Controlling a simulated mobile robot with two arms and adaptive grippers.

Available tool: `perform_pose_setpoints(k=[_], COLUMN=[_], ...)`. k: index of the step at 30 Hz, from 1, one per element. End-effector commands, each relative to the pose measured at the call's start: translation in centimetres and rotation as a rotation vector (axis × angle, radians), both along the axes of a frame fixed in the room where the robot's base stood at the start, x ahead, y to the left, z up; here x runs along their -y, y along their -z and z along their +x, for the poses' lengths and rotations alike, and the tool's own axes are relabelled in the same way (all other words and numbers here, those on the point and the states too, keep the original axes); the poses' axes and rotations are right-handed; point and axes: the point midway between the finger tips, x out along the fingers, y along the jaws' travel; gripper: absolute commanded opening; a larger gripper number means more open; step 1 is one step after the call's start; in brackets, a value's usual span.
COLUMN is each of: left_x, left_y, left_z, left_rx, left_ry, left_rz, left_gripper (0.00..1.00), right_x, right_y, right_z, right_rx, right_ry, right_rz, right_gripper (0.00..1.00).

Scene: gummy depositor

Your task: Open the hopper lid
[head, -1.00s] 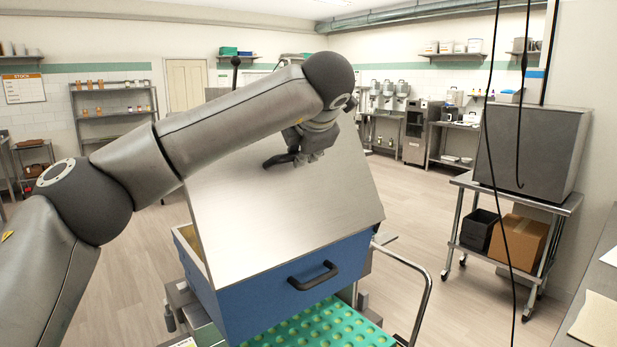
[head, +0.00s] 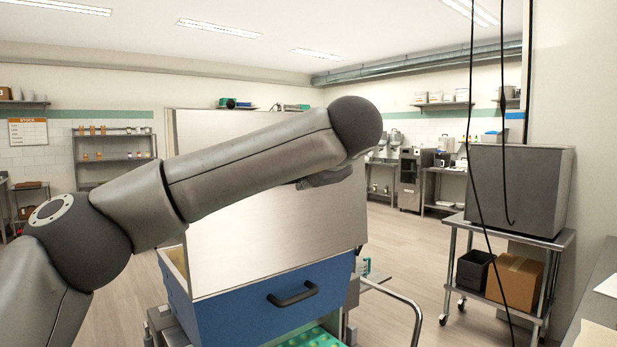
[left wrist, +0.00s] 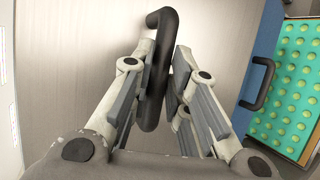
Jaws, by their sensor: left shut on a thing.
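The hopper lid (head: 270,240) is a large plain steel plate, raised steeply above the blue hopper body (head: 235,312). Its lower edge meets the body near the front. My left gripper (head: 325,177) is at the lid's face, mostly hidden behind my own forearm in the head view. In the left wrist view, my left gripper (left wrist: 155,95) is shut on the black lid handle (left wrist: 163,30), which lies between the two fingers. A second black handle (head: 292,294) sits on the hopper's blue front and also shows in the left wrist view (left wrist: 258,84). My right gripper is out of view.
A green mould tray (head: 318,337) lies beneath the hopper front. A metal rail (head: 415,320) curves out at its right. A steel cart (head: 508,230) with a big steel box stands at the right, near hanging black cables (head: 474,120). Open floor lies between.

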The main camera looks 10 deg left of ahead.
Motion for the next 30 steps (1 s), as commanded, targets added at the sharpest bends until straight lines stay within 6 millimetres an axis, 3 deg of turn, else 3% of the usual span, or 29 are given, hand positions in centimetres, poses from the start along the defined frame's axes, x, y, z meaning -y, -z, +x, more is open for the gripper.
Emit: perform_pose_setpoints(k=[6,7,11,23,30], left_x=[0.0,0.0,0.0,0.2,2.1], left_y=[0.5,0.5,0.5,0.1,-1.6], left_z=[0.0,0.1,0.1,-0.4,-3.8], left_rx=[-0.011,-0.012,-0.01,-0.005,-0.004], left_ry=[-0.002,-0.002,-0.002,-0.001,0.002], left_rz=[-0.002,-0.003,-0.002,-0.001,0.001], left_gripper=[0.0,0.2,0.37,0.38,0.38], right_x=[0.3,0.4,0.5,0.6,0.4], right_y=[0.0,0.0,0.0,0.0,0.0], right_z=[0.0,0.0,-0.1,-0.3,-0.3], right_rx=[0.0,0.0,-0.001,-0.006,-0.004], right_ry=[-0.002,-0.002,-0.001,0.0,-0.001], right_rz=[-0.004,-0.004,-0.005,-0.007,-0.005], right_gripper=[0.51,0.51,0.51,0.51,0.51])
